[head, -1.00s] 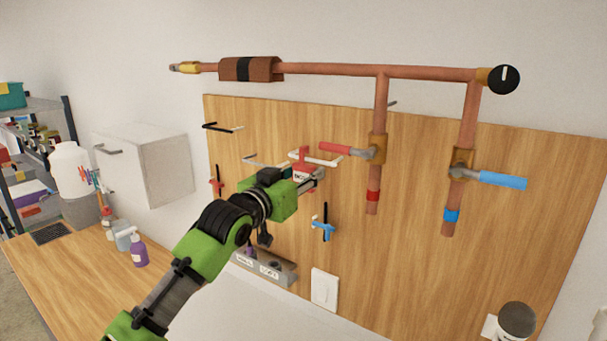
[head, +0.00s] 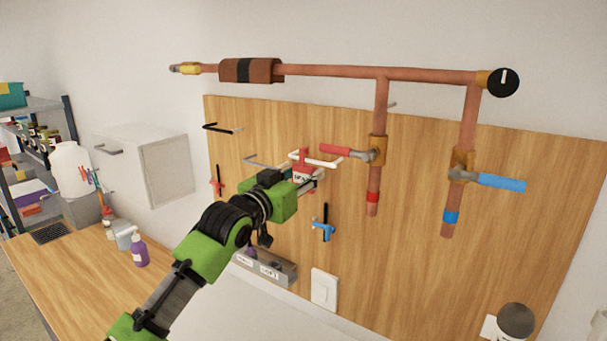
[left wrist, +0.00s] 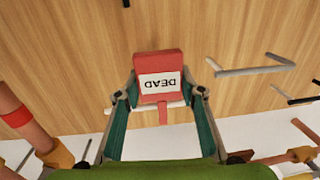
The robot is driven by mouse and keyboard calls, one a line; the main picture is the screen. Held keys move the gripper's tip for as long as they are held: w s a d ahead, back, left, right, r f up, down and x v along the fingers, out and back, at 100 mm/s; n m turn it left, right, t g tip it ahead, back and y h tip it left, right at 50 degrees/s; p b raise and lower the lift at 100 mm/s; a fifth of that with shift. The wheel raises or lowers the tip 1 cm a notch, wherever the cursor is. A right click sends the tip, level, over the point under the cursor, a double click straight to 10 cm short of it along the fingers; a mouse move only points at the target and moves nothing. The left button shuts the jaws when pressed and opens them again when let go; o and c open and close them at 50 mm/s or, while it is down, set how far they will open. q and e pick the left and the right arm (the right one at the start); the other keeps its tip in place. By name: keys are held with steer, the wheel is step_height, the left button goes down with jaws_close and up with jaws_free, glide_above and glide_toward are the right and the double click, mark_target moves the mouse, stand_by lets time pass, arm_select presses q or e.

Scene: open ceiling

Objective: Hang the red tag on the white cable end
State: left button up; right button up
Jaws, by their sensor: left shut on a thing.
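The red tag (head: 305,157) has a white label, which reads DEAD in the left wrist view (left wrist: 158,62). My left gripper (head: 309,183) is shut on the tag, with one finger at each side of it in the left wrist view (left wrist: 160,94). The white cable end (head: 326,162) sticks out from the wooden board. My right gripper is not in view.
A grey cable end (head: 262,162) and a black one (head: 222,128) stick out to the left. A red valve handle (head: 342,150) is close on the right, on a copper pipe (head: 380,110). A blue clip (head: 323,228) hangs below.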

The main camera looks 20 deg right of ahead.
arm_select(q)
steer(key=shift+f+b, duration=0.35)
steer(key=shift+f, duration=0.4)
stand_by(0.5)
steer(key=o, duration=1.2)
